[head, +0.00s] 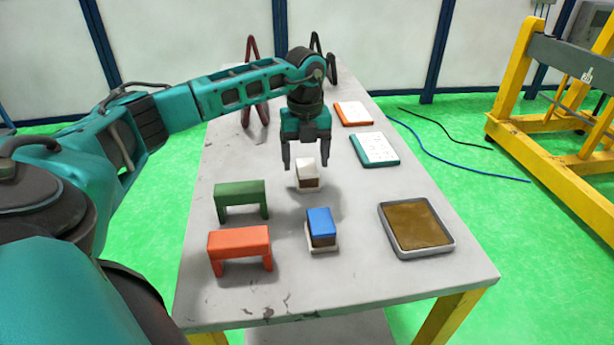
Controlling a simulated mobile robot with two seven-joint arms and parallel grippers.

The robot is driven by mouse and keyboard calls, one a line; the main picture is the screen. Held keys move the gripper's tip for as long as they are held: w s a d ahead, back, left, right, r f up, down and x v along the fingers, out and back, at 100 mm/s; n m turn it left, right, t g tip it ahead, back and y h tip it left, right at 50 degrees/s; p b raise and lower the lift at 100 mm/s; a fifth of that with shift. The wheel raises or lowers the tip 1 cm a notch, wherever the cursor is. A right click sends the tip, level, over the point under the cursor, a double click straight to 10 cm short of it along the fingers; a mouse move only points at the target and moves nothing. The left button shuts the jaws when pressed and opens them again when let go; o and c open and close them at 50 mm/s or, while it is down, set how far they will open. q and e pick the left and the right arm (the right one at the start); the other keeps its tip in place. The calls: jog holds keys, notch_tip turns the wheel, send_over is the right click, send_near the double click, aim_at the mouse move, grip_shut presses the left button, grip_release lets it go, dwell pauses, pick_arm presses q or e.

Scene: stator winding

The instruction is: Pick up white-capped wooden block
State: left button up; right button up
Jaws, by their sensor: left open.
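The white-capped wooden block (307,174) stands on a small pale base in the middle of the grey table. Its cap is white and its lower part is brown. My left gripper (306,167) points down over the block, open, with one finger to each side of the white cap. I cannot tell whether the fingers touch it. My right gripper is not in view.
A blue-capped block (321,224) stands nearer on its own base. Green (241,195) and orange (240,244) bridge-shaped stands are at left. A brown-filled tray (416,228) is at right. A green-edged book (374,148) and an orange-edged one (352,113) lie behind.

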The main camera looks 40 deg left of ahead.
aim_at(307, 166)
pick_arm(q)
notch_tip(307, 166, down, 3)
jog(key=shift+w+d+r, duration=0.1)
jog(key=shift+d, duration=0.05)
jog(key=shift+f, duration=0.25)
jog(key=c, duration=1.1)
jog(key=shift+o, duration=0.2)
jog(key=shift+r, duration=0.1)
